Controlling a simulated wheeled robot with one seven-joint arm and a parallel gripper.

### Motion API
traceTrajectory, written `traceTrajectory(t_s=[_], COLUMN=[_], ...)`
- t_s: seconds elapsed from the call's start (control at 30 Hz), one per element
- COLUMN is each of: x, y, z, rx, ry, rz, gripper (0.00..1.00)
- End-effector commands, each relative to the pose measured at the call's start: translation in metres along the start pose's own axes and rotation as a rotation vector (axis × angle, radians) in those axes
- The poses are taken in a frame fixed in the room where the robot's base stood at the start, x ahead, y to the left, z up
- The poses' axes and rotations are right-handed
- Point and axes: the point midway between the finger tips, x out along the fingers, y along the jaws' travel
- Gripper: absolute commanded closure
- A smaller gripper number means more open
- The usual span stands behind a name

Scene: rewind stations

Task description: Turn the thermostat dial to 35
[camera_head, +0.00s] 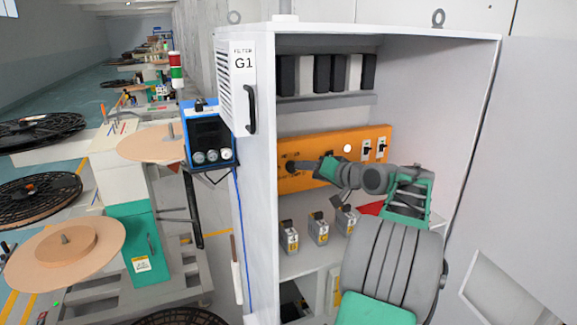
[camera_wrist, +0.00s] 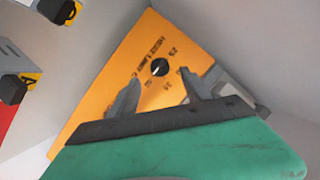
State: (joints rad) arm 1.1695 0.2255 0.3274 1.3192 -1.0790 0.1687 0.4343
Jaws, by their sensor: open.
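An orange panel (camera_head: 305,147) is mounted inside the open cabinet. The wrist view shows its face (camera_wrist: 165,40) with a small round black dial (camera_wrist: 160,68). A light mark shows on the dial, but its exact direction is too small to read. Printed numbers surround it, blurred and turned in this view. My gripper (camera_wrist: 158,92) is open, its two grey fingers apart on either side below the dial, with nothing between them. I cannot tell whether they touch the panel. In the head view my gripper (camera_head: 305,166) is at the panel's left part and covers the dial area.
Several padlock-like units (camera_head: 318,230) stand on the shelf below; some show in the wrist view (camera_wrist: 15,88). The cabinet side wall (camera_head: 258,200) is close on the left.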

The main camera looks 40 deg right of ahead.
Motion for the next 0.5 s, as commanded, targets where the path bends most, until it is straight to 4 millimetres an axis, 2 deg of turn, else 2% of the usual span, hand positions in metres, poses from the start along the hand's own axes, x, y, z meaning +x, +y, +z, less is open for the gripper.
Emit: traceTrajectory(t_s=[0.3,0.5], x=[0.051,0.07], y=[0.003,0.006], z=[-0.004,-0.003], rx=[0.004,0.004], ry=[0.003,0.005], rz=[0.005,0.007], gripper=[0.43,0.43])
